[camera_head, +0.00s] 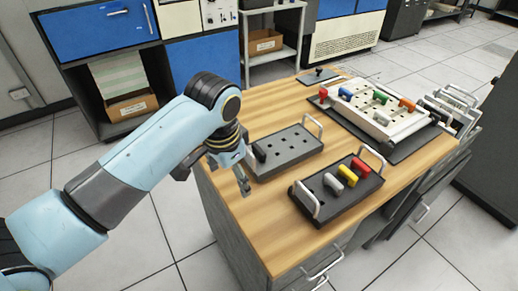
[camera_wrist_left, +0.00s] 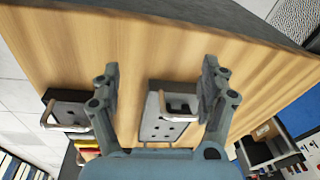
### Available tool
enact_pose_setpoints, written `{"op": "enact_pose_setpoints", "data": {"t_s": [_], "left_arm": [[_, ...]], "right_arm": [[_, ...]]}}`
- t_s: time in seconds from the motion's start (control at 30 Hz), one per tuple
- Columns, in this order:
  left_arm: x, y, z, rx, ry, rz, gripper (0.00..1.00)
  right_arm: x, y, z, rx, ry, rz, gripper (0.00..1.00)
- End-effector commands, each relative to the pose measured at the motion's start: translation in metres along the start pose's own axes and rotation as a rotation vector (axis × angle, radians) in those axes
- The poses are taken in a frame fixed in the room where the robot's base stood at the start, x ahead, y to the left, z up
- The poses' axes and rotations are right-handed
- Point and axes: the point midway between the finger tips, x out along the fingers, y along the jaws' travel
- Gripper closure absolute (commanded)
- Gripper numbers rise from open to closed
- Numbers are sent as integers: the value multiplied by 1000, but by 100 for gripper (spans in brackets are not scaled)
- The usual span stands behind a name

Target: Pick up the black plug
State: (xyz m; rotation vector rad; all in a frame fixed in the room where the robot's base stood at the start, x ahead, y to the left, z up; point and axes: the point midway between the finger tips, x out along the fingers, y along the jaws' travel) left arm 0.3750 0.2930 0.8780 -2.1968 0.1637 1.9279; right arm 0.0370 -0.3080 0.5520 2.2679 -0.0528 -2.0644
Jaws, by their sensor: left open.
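The black plug (camera_head: 259,151) stands at the near left end of a grey tray (camera_head: 290,152) with several holes. In the left wrist view the grey tray (camera_wrist_left: 160,132) lies between and below my fingers, and a dark shape at its near end looks like the black plug (camera_wrist_left: 180,108). My left gripper (camera_head: 215,178) is open and empty, above the left edge of the wooden table, to the left of the plug and apart from it. It also shows in the left wrist view (camera_wrist_left: 160,76), with its fingers wide apart. My right gripper is not in view.
A dark tray (camera_head: 321,203) with white, yellow and red plugs stands to the right. A white board (camera_head: 392,124) with several coloured plugs lies farther back. A small black-knobbed plate (camera_head: 317,77) is at the far edge. The front table surface (camera_head: 275,240) is bare.

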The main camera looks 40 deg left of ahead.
Motion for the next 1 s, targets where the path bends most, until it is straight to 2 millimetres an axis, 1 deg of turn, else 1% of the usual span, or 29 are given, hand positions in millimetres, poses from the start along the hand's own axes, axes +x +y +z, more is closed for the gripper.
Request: {"op": "enact_pose_setpoints", "data": {"t_s": [0.03, 0.17, 0.3, 0.4, 0.47, 0.53, 0.57, 0.8, 1.0], "left_arm": [[-4, -5, -15, 12, -7, 5, 22], [-16, -16, -46, 51, -37, 25, 22], [-35, -28, -82, 98, -69, 53, 22], [-52, -37, -105, 130, -92, 74, 22], [-59, -40, -114, 146, -103, 85, 22], [-62, -42, -120, 156, -111, 94, 22], [-60, -42, -120, 159, -114, 97, 22], [-22, -39, -117, 162, -117, 99, 22], [-6, -38, -115, 161, -115, 98, 22]], "right_arm": [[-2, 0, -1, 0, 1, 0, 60], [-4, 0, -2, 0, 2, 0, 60], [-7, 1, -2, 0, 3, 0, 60], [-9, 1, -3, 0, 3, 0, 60], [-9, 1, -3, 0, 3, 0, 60], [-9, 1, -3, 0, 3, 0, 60], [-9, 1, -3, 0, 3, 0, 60], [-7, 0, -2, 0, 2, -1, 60], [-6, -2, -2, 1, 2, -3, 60]]}}
